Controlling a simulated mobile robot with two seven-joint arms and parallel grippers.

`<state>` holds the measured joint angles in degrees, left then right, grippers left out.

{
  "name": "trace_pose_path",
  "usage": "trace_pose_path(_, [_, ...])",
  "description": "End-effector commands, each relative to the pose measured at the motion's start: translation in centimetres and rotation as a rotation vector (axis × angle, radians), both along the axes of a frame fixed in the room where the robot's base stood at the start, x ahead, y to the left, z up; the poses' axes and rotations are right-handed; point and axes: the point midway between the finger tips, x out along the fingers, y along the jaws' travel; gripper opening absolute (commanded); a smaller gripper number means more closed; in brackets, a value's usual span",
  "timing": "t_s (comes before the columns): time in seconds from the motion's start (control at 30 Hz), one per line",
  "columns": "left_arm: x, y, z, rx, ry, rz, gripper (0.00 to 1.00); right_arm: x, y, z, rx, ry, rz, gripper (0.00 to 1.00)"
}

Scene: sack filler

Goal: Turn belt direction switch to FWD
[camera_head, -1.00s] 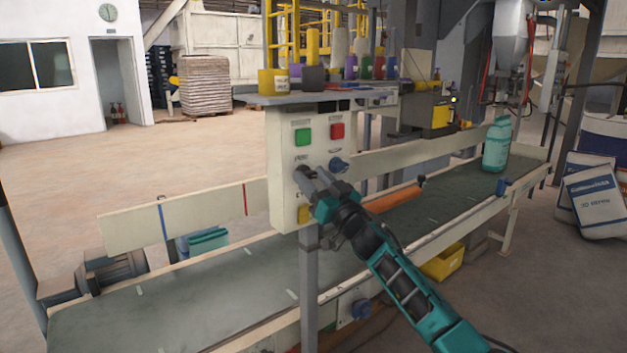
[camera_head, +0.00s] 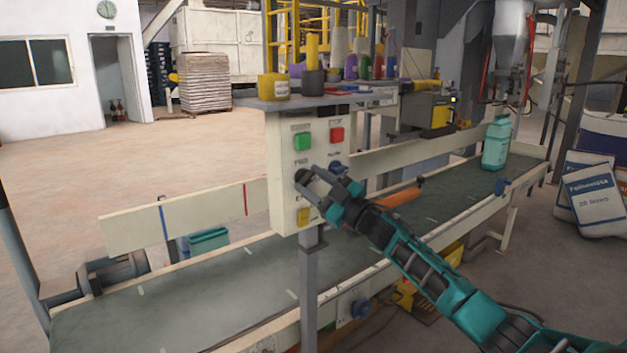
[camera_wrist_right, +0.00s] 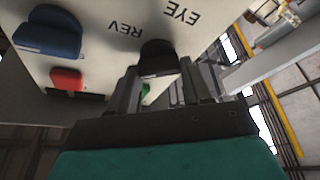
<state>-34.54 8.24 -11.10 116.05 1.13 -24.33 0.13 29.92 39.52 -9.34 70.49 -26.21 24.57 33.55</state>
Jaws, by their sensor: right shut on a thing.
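The control panel (camera_head: 283,185) is a pale box above the conveyor belt. Its black direction switch knob (camera_wrist_right: 158,57) shows in the right wrist view beside the lettering REV. My right gripper (camera_wrist_right: 154,75) is shut on this knob, with a finger on either side. In the head view, my right gripper (camera_head: 308,182) reaches the panel face from the lower right and largely hides the knob. Which way the knob points is hard to tell, and no FWD lettering is readable. My left gripper is not in view.
On the panel are a green button (camera_head: 302,141), a red button (camera_head: 337,134) and a yellow button (camera_head: 304,216). A blue knob (camera_wrist_right: 47,32) sits near the switch. Bottles and pots crowd the shelf (camera_head: 300,100) above.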

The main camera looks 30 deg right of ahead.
Motion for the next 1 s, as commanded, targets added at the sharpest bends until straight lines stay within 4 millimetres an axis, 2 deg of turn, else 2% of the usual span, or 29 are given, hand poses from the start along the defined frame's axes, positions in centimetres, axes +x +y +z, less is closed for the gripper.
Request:
trace_pose_path(0.6, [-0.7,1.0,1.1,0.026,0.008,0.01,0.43,0.0,-0.2,0.4,-0.583,-0.044,0.0,0.18])
trace_pose_path(1.0, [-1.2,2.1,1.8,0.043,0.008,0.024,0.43,0.0,-0.2,0.3,-0.863,-0.066,0.0,0.18])
